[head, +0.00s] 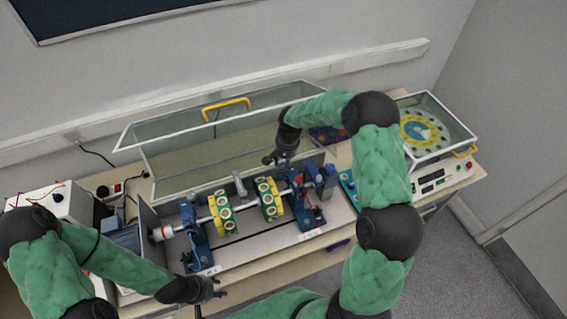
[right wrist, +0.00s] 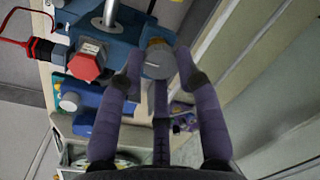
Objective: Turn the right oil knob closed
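In the right wrist view, a round grey knob (right wrist: 159,62) sits on a blue bracket (right wrist: 120,25). The two purple fingers of my right gripper (right wrist: 159,68) are on either side of it, very close. I cannot tell whether both touch it. In the head view my right gripper (head: 277,161) reaches down at the back right of the rig, beside the yellow-green rotor disc. The grey knob is too small to make out there. My left gripper (head: 217,287) is at the rig's front left, apart from it, its fingers too small to read.
A red hexagonal knob (right wrist: 87,63) is left of the grey knob, with a red cable near it. The rig carries two yellow-green discs (head: 221,212) on a shaft. A clear cover (head: 205,160) stands open behind. A second machine (head: 425,130) is at right.

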